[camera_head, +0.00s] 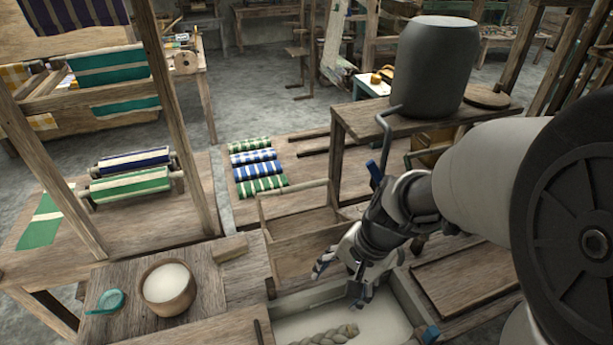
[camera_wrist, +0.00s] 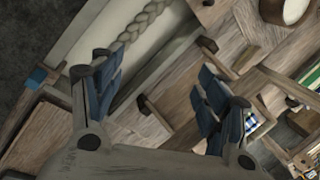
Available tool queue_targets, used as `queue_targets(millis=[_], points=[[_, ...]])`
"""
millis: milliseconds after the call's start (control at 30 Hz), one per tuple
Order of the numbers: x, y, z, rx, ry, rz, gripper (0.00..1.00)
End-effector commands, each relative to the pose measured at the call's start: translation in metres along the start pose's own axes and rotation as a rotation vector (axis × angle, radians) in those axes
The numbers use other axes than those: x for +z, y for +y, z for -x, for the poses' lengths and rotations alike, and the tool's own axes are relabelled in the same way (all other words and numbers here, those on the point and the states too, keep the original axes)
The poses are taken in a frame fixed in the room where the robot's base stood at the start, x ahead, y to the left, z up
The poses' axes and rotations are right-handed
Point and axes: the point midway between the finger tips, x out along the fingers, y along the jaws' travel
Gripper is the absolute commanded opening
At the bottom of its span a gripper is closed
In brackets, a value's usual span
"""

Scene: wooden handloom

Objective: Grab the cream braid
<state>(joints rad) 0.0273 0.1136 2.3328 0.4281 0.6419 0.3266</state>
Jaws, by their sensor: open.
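The cream braid (camera_head: 330,334) lies in a pale shallow tray (camera_head: 404,300) at the bottom of the head view, partly cut off by the frame edge. In the wrist view the braid (camera_wrist: 142,22) runs along the tray at the upper left, beyond my gripper. My gripper (camera_head: 345,285) is over the tray's back edge in the head view, up and behind the braid. In the wrist view my gripper (camera_wrist: 153,75) has its blue-padded fingers spread wide with nothing between them. The braid is apart from the fingers.
A wooden bowl of white contents (camera_head: 168,287) and a teal ring-like object (camera_head: 107,301) stand on the left bench. An open wooden box (camera_head: 297,235) lies behind the tray. A grey drum (camera_head: 432,68) stands on a raised shelf. Rolled striped cloths (camera_head: 258,166) lie farther back.

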Motion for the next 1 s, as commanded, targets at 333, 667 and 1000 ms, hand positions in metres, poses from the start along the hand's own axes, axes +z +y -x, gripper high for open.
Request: queue_targets(millis=[333, 667, 1000], points=[[-0.024, 0.022, -0.14, 0.098, -0.125, -0.497, 0.68], [-0.021, 0.038, -0.193, 0.136, -0.137, -0.626, 0.68], [-0.01, 0.045, -0.267, 0.137, -0.137, -0.622, 0.68]])
